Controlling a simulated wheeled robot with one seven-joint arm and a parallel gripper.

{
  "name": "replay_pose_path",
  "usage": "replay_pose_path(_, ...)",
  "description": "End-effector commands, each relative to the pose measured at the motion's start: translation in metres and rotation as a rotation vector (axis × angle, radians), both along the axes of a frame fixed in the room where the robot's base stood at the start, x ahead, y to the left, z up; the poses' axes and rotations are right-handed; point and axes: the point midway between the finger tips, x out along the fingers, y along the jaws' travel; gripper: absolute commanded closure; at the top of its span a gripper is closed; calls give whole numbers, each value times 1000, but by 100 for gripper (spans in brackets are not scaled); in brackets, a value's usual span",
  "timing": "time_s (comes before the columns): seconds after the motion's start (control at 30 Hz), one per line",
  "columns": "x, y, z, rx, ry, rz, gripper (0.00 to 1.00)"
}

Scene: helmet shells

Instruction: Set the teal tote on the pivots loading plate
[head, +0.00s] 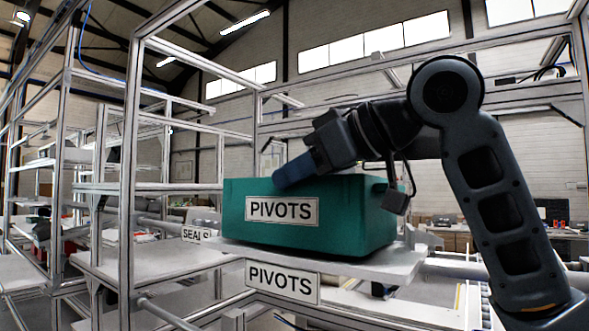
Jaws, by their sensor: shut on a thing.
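The teal tote (345,222) with a PIVOTS label on its front is at the centre of the head view. It is over the pivots loading plate (390,268), a pale plate with a PIVOTS sign (283,282) below its front edge. The tote looks level, and its underside appears at or very close to the plate; I cannot tell whether it bears fully on it. My gripper (290,172) reaches in from the right and is shut on the tote's upper front rim, at the left part. The fingertips are partly hidden by the tote wall.
A SEALS sign (196,234) marks a neighbouring place to the left. Aluminium frame posts (130,160) stand left of the tote, with a beam above and behind it. Another pale plate (150,262) lies at left. A bench (455,238) stands in the right background.

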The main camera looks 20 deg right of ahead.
Motion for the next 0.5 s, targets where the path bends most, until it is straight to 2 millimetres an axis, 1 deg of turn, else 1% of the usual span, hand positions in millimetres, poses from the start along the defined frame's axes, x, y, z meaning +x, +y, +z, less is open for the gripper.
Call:
replay_pose_path(0.43, 0, 0, 0, 0, -2, 0, 100)
replay_pose_path(0.47, 0, 0, 0, 0, -2, 0, 89)
replay_pose_path(0.5, 0, 0, 0, 0, -2, 0, 85)
